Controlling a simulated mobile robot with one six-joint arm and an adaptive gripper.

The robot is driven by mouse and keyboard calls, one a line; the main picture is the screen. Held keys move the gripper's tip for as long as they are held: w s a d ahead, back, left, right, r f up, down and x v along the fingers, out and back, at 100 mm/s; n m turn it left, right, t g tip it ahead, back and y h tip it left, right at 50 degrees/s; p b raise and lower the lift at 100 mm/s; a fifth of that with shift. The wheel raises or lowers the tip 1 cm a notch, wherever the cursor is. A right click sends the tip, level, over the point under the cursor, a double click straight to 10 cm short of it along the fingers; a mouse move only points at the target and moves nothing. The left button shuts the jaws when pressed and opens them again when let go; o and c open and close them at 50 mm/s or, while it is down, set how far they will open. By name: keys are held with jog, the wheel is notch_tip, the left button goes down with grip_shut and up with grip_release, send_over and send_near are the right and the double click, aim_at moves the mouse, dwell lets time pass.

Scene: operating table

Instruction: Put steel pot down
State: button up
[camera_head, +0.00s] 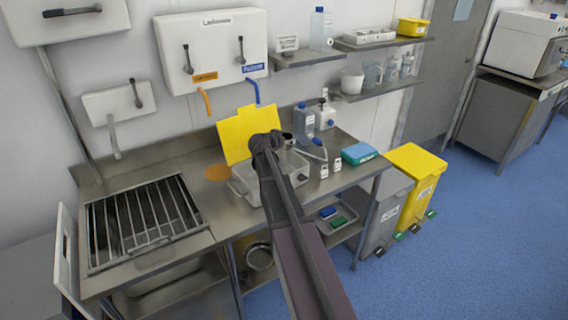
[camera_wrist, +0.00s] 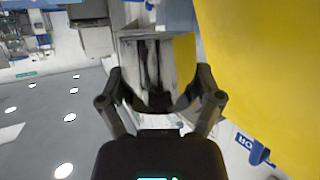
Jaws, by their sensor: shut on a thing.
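My gripper (camera_head: 268,141) is above the steel counter, in front of a yellow sheet. It also shows in the wrist view (camera_wrist: 160,88), its fingers on both sides of a shiny, mirror-like grey thing that looks like the steel pot (camera_wrist: 131,62). Its surface shows yellow and dark streaks, apparently reflections. In the head view my arm hides most of what I hold; a small grey metal part (camera_head: 288,138) shows just right of the gripper. Whether the pot touches anything below cannot be told.
The yellow sheet (camera_head: 236,137) stands close behind the gripper. A grey basin (camera_head: 244,186) is below it. Bottles (camera_head: 304,122) and a blue box (camera_head: 359,154) stand to the right. A grate (camera_head: 145,220) is at left; a round metal vessel (camera_head: 259,257) is on the lower shelf.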

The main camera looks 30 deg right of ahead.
aim_at(285, 148)
jog(key=shift+f+b, duration=1.75)
jog(key=shift+f, duration=0.45)
jog(key=shift+f+b, duration=1.85)
jog(key=shift+b, duration=0.05)
jog(key=shift+f+b, duration=0.3)
jog(key=shift+s+f, duration=0.15)
jog(key=shift+s, duration=0.05)
jog(key=shift+s+b, duration=0.1)
jog(key=shift+b, duration=0.2)
